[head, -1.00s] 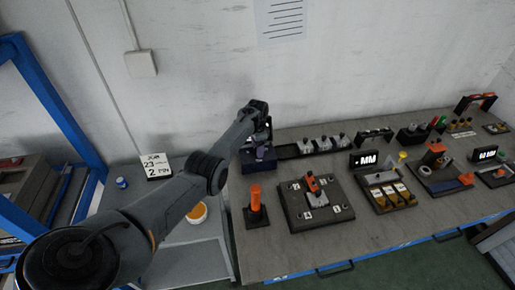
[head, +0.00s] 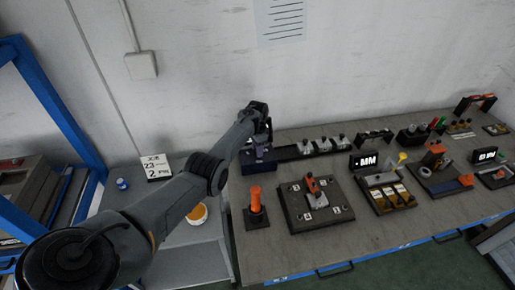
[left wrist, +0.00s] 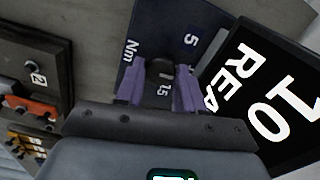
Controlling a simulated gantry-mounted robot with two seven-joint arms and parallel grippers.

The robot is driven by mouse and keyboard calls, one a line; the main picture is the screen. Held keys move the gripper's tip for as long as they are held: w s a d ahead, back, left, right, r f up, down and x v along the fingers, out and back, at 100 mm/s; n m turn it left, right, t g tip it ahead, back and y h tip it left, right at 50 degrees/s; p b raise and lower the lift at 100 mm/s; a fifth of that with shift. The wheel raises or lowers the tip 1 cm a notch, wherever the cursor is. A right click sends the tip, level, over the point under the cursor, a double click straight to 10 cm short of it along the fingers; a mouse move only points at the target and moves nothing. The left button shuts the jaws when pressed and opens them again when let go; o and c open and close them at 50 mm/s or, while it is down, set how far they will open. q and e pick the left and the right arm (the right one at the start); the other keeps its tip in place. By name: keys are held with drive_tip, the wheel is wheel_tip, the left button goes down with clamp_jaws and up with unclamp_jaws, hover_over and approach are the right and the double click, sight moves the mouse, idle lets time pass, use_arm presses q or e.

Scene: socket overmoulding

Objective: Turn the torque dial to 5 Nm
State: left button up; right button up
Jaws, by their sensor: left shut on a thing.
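The torque dial unit is a dark blue box (head: 258,165) at the back left of the bench in the head view. The knob's pointer is too small and covered to read. In the head view my left gripper (head: 261,141) reaches down onto the box from above. My right gripper is out of view.
A black display (left wrist: 262,98) beside the dial panel reads 10 and part of a word. To the right of the box are a dark tray with several parts (head: 303,148) and a black fixture plate (head: 335,212). An orange-handled tool (head: 255,203) stands in front.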

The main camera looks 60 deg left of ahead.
use_arm(q)
drive_tip(key=shift+n+p, duration=0.35)
drive_tip(key=shift+n, duration=0.65)
drive_tip(key=n, duration=0.2)
drive_tip(key=shift+n, duration=0.4)
drive_tip(key=n, duration=0.3)
drive_tip(key=shift+n, duration=1.7)
drive_tip(key=o, duration=1)
drive_tip(key=shift+o, duration=0.2)
